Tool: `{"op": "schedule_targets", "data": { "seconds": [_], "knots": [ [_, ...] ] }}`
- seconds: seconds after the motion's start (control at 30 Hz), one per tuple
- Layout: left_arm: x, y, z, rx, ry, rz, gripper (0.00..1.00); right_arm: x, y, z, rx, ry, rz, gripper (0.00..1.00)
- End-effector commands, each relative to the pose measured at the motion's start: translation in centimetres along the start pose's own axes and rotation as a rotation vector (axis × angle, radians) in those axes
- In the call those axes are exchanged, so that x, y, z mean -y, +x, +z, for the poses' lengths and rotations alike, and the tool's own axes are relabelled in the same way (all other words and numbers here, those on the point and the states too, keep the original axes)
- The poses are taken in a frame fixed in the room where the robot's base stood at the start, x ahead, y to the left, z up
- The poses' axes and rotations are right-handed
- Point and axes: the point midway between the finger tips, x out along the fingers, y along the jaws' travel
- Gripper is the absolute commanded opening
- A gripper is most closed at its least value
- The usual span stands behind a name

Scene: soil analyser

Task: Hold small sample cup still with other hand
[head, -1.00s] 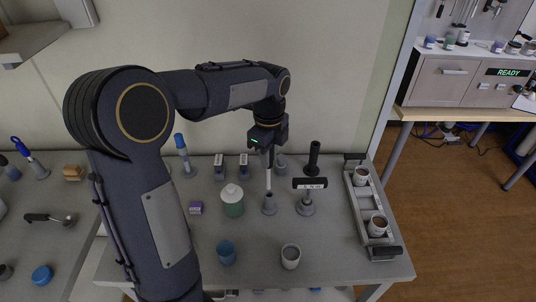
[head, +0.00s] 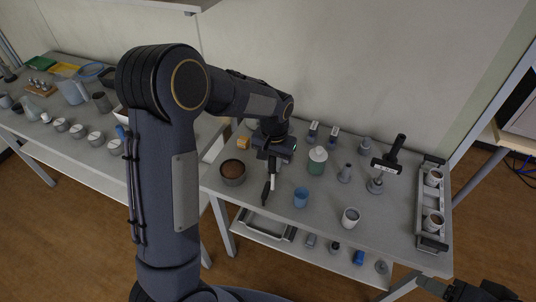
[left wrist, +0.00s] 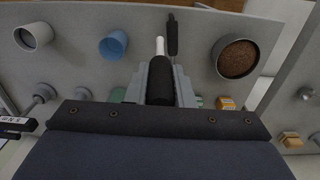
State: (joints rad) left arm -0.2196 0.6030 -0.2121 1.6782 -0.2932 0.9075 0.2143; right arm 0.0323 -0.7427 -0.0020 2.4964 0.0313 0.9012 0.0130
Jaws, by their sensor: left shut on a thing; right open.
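My left gripper (head: 274,150) is shut on a tool with a black handle (left wrist: 160,82) and a pale shaft (head: 272,168). I cannot tell which cup is the small sample cup. My right gripper (head: 450,289) is open at the lower right, partly cut off, apart from the cups.
A grey tray (head: 418,220) with two soil-filled cups stands at the table's right end. A green jar with a white lid (head: 317,160), grey stands and a black-handled tool (head: 389,160) stand behind the cups. A shelf below holds several small items.

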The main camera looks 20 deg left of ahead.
Motion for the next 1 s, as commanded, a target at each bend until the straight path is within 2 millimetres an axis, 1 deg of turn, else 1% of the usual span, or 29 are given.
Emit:
{"op": "schedule_targets", "data": {
  "seconds": [0.33,0.37,0.47,0.57,0.67,0.7,0.73,0.77,0.8,0.9,1.0],
  "knots": [
    [-0.2,0.0,0.0,0.0,-0.014,0.0,0.0,0.0,0.0,0.0,0.0,0.0,0.0,0.59],
    [-0.3,0.0,-0.1,-0.001,-0.01,0.0,0.0,0.0,0.0,0.0,0.0,0.0,0.0,0.59],
    [-1.7,-0.2,-0.7,-0.002,0.021,0.0,0.0,0.0,0.0,0.0,0.0,0.0,0.0,0.59],
    [-4.7,-0.8,-1.7,-0.005,0.084,0.0,0.0,0.0,0.0,0.0,0.0,0.0,0.0,0.59],
    [-9.0,-1.5,-2.7,-0.006,0.169,-0.001,0.0,0.0,0.0,0.0,0.0,0.0,0.0,0.59],
    [-10.9,-1.8,-3.0,-0.007,0.205,-0.001,0.0,0.0,0.0,0.0,0.0,0.0,0.0,0.59],
    [-12.3,-2.1,-3.1,-0.007,0.232,-0.001,0.0,0.0,0.0,0.0,0.0,0.0,0.0,0.59],
    [-13.7,-2.3,-3.2,-0.007,0.258,-0.001,0.0,0.0,0.0,0.0,0.0,0.0,0.0,0.59],
    [-15.5,-2.6,-3.2,-0.007,0.29,-0.001,0.0,0.0,0.0,0.0,0.0,0.0,0.0,0.59],
    [-19.5,-3.2,-3.0,-0.006,0.364,-0.001,0.0,0.0,0.0,0.0,0.0,0.0,0.0,0.59],
    [-22.7,-3.7,-2.6,-0.003,0.42,-0.001,0.0,0.0,0.0,0.0,0.0,0.0,0.0,0.59]
  ]
}}
